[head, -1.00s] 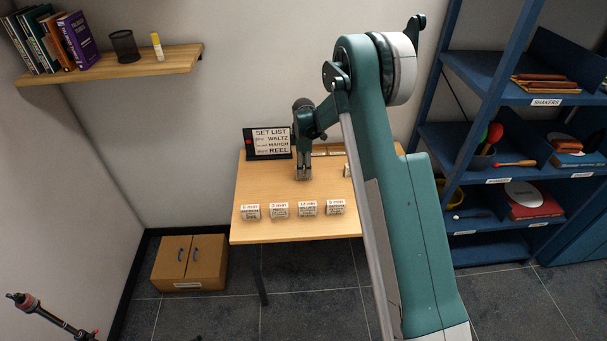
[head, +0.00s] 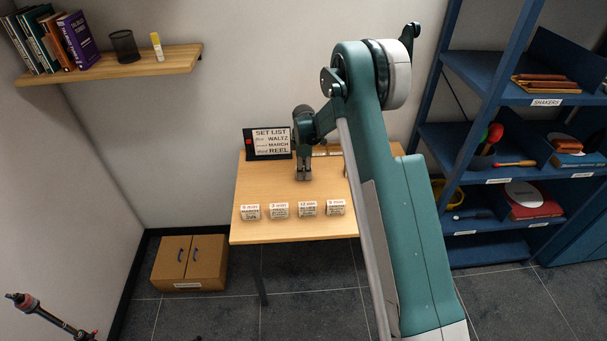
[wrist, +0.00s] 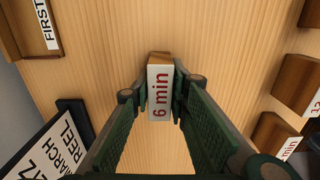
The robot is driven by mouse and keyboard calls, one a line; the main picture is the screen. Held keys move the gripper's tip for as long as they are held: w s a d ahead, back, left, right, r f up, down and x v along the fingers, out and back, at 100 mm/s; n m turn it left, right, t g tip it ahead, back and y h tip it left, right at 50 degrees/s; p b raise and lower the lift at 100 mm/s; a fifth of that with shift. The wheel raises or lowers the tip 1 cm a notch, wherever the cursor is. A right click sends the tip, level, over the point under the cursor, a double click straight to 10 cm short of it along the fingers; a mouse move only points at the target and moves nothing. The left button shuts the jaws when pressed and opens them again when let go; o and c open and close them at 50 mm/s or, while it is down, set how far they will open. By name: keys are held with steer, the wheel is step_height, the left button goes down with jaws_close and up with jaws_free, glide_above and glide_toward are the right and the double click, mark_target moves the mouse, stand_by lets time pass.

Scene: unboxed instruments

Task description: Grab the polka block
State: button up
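A small wooden block with a white label reading "6 min" (wrist: 160,92) in red is between the fingers of my gripper (wrist: 160,98) in the wrist view. Both fingers appear to touch its sides. Its name is not visible, so I cannot tell whether it is the polka block. In the head view my gripper (head: 303,178) points down at the back of the table, right of the set list sign. Several labelled blocks (head: 279,210) stand in a row along the front. Their lower text is too small to read.
The set list sign (head: 271,144) stands at the table's back left and is close by in the wrist view (wrist: 50,150). A wooden holder marked "FIRST" (wrist: 45,25) is near too. The table (head: 265,185) is clear between gripper and front row.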

steer(key=c, duration=0.3)
steer(key=shift+r, duration=5)
